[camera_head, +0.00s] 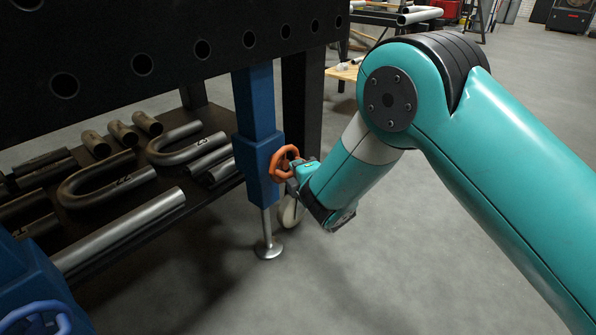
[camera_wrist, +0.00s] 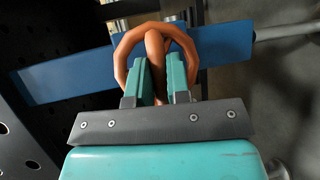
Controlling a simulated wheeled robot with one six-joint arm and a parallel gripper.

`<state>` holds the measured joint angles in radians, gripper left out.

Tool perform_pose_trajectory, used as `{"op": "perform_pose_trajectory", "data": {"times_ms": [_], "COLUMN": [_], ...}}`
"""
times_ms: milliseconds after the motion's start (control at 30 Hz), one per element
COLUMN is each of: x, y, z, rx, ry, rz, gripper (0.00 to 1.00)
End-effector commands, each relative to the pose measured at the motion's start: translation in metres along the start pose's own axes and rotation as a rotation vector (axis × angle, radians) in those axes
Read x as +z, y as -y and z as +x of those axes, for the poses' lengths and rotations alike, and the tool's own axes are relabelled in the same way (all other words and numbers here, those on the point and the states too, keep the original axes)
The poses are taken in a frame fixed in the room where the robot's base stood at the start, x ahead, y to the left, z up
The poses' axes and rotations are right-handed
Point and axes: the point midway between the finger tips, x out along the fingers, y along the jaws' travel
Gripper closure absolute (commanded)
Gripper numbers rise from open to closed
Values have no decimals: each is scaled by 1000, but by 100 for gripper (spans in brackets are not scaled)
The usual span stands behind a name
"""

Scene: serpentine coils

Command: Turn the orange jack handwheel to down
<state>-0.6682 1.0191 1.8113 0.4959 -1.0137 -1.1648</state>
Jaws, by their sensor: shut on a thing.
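The orange jack handwheel (camera_head: 281,166) sits on the side of the blue jack leg (camera_head: 258,130) in the head view. In the wrist view the handwheel (camera_wrist: 126,52) fills the upper middle, in front of the blue leg (camera_wrist: 65,77). My gripper (camera_wrist: 161,75) has its two teal fingers shut on a spoke or near part of the handwheel. In the head view my gripper (camera_head: 298,170) meets the wheel from the right. The leg's metal rod and round foot (camera_head: 268,248) reach the floor below. The fingers hide part of the wheel.
A dark perforated table (camera_head: 140,90) stands above a lower shelf holding several bent and straight pipes (camera_head: 110,180). A blue handwheel (camera_head: 35,318) on another blue leg is at the lower left. A caster (camera_head: 290,212) is behind my gripper. Open grey floor lies below.

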Motion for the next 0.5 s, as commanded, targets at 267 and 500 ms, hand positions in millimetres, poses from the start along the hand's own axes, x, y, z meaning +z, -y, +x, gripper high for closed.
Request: {"op": "perform_pose_trajectory", "data": {"times_ms": [267,500], "x": [4,2], "y": [-2,-1], "z": [1,1], "rx": [3,1], "ry": [8,4], "rz": [-1,0], "gripper": [76,58]}}
